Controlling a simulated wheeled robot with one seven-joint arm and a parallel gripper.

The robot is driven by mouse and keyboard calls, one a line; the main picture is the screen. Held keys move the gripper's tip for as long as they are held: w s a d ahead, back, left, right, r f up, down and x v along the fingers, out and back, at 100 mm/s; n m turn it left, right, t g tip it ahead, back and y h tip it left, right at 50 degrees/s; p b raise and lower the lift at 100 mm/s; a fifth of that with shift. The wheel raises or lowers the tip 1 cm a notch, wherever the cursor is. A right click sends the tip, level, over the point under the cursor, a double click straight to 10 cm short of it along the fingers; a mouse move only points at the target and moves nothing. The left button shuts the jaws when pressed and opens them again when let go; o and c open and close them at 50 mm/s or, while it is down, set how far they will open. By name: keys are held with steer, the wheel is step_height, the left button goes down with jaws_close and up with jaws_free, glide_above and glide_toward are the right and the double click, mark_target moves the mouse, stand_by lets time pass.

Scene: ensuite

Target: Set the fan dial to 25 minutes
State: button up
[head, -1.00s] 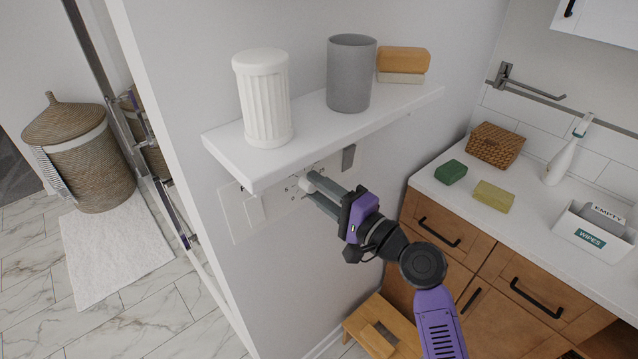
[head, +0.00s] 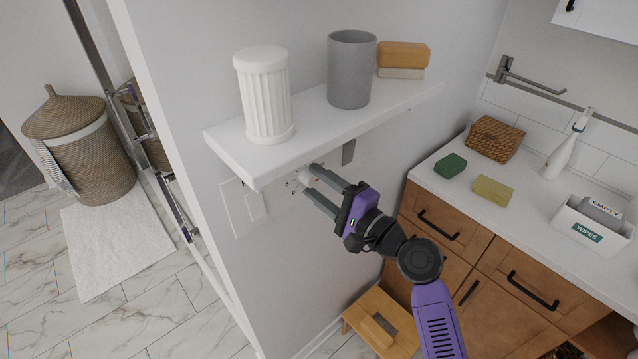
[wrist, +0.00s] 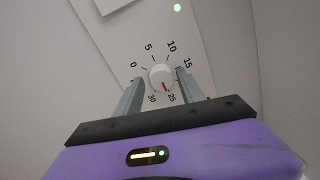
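The fan dial (wrist: 161,76) is a round white knob on a wall plate, seen in the wrist view with numbers around it. Its red mark points down and slightly right, at or very near the 25. The labels 0, 5, 10, 15, 25 and 30 show; the 20 is hidden by the right finger. My gripper (head: 311,183) is at the dial below the shelf. Its fingers are spread on either side of the knob, and it also shows in the wrist view (wrist: 161,90). Small gaps seem to show between fingers and knob.
A white shelf (head: 222,146) is just above my gripper, holding a white fluted jar (head: 265,95), a grey cup (head: 350,70) and an orange-topped block (head: 403,56). A white switch plate (head: 240,208) is left of the dial. A wooden stool (head: 362,306) stands below, beside the cabinet.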

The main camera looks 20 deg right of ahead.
steer(key=shift+o, duration=0.2)
steer(key=b+v, duration=0.2)
steer(key=v, duration=0.5)
steer(key=shift+s+d, duration=0.15)
steer(key=shift+s, duration=0.25)
steer(key=shift+d+r, duration=0.1)
steer(key=s+d+f+n+t+h, duration=0.1)
steer(key=s+d+f+n+h, duration=0.4)
steer(key=s+h, duration=0.3)
steer(key=s+a+f+n+g, duration=0.1)
steer(key=s+a+n, duration=0.1)
steer(key=s, duration=0.7)
steer(key=s+a+f+n+g+y+b, duration=0.1)
steer(key=s+a+n, duration=0.2)
steer(key=s, duration=0.6)
steer(key=s+a+f+n+g, duration=0.1)
steer(key=s+a+f+n, duration=0.1)
steer(key=s+n, duration=0.4)
steer(key=s+a, duration=0.1)
steer(key=s, duration=0.3)
steer(key=shift+g, duration=0.3)
